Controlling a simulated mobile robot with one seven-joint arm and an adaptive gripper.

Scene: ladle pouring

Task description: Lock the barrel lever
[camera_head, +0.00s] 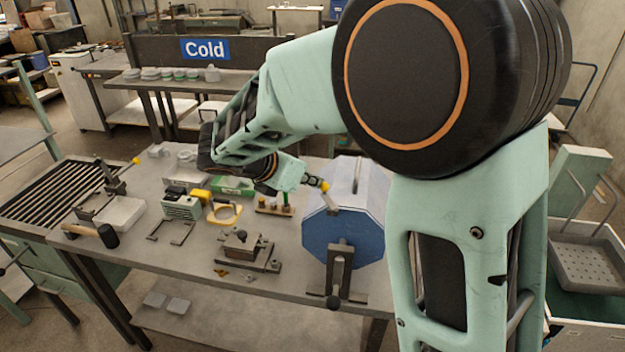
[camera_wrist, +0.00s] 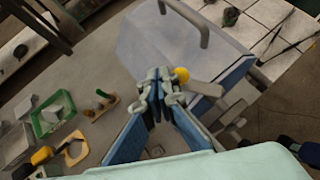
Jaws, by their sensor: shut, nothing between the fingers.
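The barrel (camera_head: 345,232) is a blue, many-sided drum with a pale top, on the right part of the workbench. It also shows in the wrist view (camera_wrist: 150,38). Its grey lever (camera_head: 329,203) carries a yellow knob (camera_head: 325,187) near the barrel's upper left edge. In the wrist view the knob (camera_wrist: 182,74) and the grey lever (camera_wrist: 206,88) lie just right of the fingertips. My gripper (camera_wrist: 156,84) is shut and empty, close beside the knob; I cannot tell whether they touch. In the head view my gripper (camera_head: 311,181) is small and partly merges with the lever.
The bench (camera_head: 180,240) holds a clamp block (camera_head: 245,250), a yellow tool (camera_head: 224,213), a green tray (camera_head: 233,185) and a mallet (camera_head: 105,236) to the left. A metal handle (camera_wrist: 203,30) rises from the barrel. My arm covers the right of the head view.

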